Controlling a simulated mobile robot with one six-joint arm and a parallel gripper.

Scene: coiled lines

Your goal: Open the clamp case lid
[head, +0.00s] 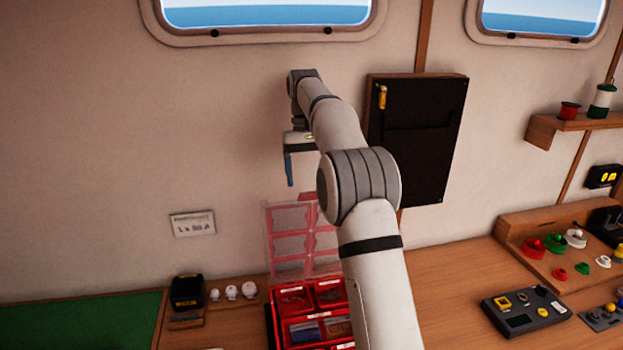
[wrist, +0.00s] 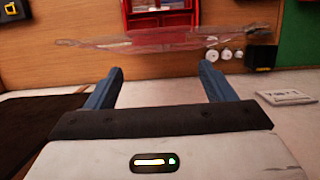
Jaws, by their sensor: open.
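The clamp case (head: 273,325) is a red box with small compartments, on the bench at the lower middle of the head view, partly hidden by my arm. Its clear, red-tinted lid (head: 285,243) stands raised, roughly upright, at the back of the case. In the wrist view the case (wrist: 160,22) is at the top, and the lid (wrist: 140,42) shows nearly edge-on beyond my fingertips. My gripper (wrist: 161,70) is open, with nothing between its blue fingers. In the head view my gripper (head: 289,172) is above the lid, apart from it.
A black wall panel (head: 417,140) hangs right of my wrist. A small label (head: 193,224) is on the wall at left. A black box (head: 187,292) and white round pieces (head: 231,292) stand left of the case. A grey control box (head: 527,310) lies right. A green mat (head: 80,325) covers the left bench.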

